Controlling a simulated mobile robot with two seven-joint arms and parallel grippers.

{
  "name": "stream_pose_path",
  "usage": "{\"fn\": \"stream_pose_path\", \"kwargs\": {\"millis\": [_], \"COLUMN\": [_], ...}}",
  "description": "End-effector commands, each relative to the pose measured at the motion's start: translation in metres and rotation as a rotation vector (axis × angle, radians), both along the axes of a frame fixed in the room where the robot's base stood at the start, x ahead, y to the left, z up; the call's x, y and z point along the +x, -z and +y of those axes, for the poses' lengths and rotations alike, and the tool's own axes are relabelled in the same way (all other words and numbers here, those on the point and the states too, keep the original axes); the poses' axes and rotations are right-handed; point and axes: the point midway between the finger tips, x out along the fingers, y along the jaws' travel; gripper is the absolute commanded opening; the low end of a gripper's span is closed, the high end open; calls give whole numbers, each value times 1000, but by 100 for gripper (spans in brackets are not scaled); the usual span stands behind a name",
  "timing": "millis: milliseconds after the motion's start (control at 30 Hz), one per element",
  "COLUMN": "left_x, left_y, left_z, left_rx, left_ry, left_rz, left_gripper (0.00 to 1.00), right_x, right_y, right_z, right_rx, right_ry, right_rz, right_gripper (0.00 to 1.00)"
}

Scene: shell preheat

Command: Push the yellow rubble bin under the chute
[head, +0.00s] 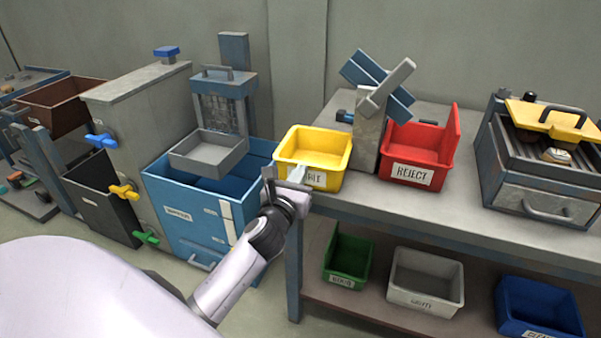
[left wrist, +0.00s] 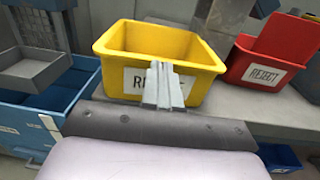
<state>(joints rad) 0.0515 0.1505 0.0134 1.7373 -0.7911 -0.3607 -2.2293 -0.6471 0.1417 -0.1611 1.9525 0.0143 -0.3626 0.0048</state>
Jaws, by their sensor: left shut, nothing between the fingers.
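The yellow bin (head: 332,160) stands upright and empty at the left end of the grey table, its front label partly covered. It also shows in the left wrist view (left wrist: 196,82). My left gripper (head: 299,174) is shut and empty, its fingers in front of the bin's labelled face; in the left wrist view the fingertips (left wrist: 163,75) overlap that label. I cannot tell whether they touch it. What looks like the chute, a tilted blue channel (head: 361,72) crossed by a grey bar, sits on a grey post (head: 368,143) right of and behind the bin. My right gripper is not in view.
A red REJECT bin (head: 413,175) stands right of the post. A blue hopper cabinet (head: 190,219) with a grey tray (head: 207,160) adjoins the table's left. Green, grey and blue bins (head: 537,323) sit on the lower shelf.

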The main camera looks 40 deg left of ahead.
Motion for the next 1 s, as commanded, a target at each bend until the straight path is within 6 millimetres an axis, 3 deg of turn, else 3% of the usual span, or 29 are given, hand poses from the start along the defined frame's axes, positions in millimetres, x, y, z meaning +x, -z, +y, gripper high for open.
{"fn": "stream_pose_path", "kwargs": {"millis": [600,1000], "left_x": [13,75], "left_y": [0,1], "left_z": [4,21], "left_rx": [1,1], "left_ry": [0,1], "left_rz": [0,-1], "left_gripper": [0,0], "right_x": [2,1], "right_y": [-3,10], "right_z": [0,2], "right_rx": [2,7], "right_ry": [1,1], "right_rz": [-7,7], "right_gripper": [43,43]}}
